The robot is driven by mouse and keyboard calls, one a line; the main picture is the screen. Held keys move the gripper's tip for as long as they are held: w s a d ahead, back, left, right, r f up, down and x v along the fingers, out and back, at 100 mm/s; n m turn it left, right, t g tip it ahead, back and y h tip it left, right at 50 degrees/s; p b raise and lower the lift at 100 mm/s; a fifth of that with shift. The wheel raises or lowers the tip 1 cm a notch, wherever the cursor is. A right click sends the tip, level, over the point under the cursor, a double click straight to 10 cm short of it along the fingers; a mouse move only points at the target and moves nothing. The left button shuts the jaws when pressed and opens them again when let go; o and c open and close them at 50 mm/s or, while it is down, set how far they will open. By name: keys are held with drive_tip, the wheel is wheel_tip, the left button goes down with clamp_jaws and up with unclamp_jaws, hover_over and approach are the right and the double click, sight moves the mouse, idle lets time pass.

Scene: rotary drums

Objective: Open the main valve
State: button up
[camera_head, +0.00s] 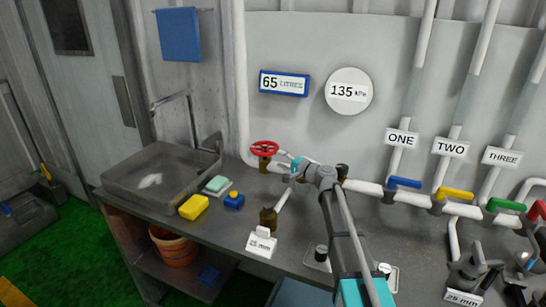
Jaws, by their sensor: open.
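A red handwheel valve (265,148) sits on a brass body at the back of the counter, right of the sink; I take it to be the main valve, though no label names it. My arm reaches in from the bottom of the picture. My gripper (284,156) is at the right side of the red wheel, very close to it; whether it touches cannot be told. The jaws are small here and seem open, with nothing seen between them. The wheel's top shows clearly; its lower right is close to my gripper.
A pipe runs right to blue (404,182), yellow (455,193) and green (505,205) lever valves. A brass fitting (268,217) with a "25 mm" tag stands in front. A yellow sponge (194,207) and a sink (160,180) are left.

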drive_tip(key=shift+v, duration=1.65)
